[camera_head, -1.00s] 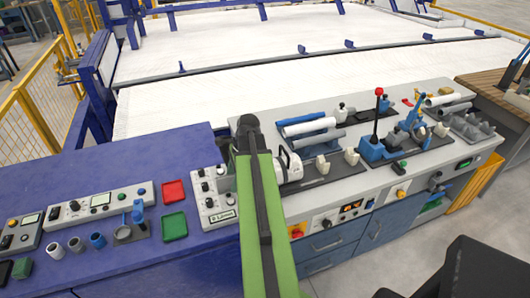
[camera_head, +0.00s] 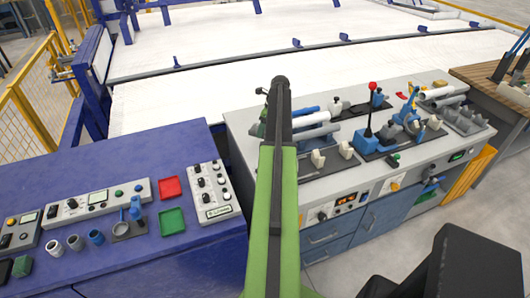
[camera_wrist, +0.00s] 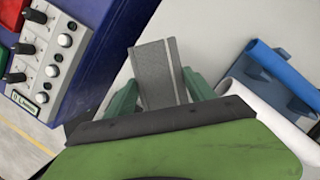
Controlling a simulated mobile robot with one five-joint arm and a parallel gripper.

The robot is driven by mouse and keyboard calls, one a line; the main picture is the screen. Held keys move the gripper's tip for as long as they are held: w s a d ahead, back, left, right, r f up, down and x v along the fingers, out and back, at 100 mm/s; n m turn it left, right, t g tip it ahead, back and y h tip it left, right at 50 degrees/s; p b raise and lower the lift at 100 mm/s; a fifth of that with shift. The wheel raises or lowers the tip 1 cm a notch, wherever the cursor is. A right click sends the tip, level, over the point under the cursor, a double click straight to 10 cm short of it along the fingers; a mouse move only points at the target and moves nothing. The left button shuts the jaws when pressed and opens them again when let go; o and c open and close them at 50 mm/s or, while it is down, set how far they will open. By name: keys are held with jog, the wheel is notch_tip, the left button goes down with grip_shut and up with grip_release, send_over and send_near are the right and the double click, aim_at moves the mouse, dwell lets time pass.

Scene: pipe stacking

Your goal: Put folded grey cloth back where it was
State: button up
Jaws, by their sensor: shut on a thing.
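My gripper (camera_wrist: 160,92) shows in the wrist view with its two green fingers closed on either side of a folded grey cloth (camera_wrist: 157,66). The cloth is a flat, narrow strip with a lighter edge on its right. In the head view my arm covers most of the gripper, and the cloth cannot be made out.
A control box with knobs (camera_head: 211,190) stands left of my arm, beside red (camera_head: 169,188) and green (camera_head: 172,222) trays. Right of the gripper lie a blue pipe (camera_wrist: 283,73) and a white pipe (camera_wrist: 262,110). Blue clamp fixtures (camera_head: 372,140) stand farther right.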

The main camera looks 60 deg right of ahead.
jog(key=shift+s+d+f, duration=0.15)
jog(key=shift+d, duration=0.5)
notch_tip(320, 180, down, 10)
jog(key=b, duration=1)
jog(key=shift+a+f, duration=0.1)
jog(key=shift+f, duration=0.1)
jog(key=shift+r, duration=0.25)
jog(key=shift+f, duration=0.15)
jog(key=o, duration=1.2)
jog(key=p+v, duration=1.1)
jog(key=v, duration=0.1)
jog(key=shift+r+p, duration=0.25)
jog(key=shift+p, duration=0.15)
jog(key=shift+f, duration=0.1)
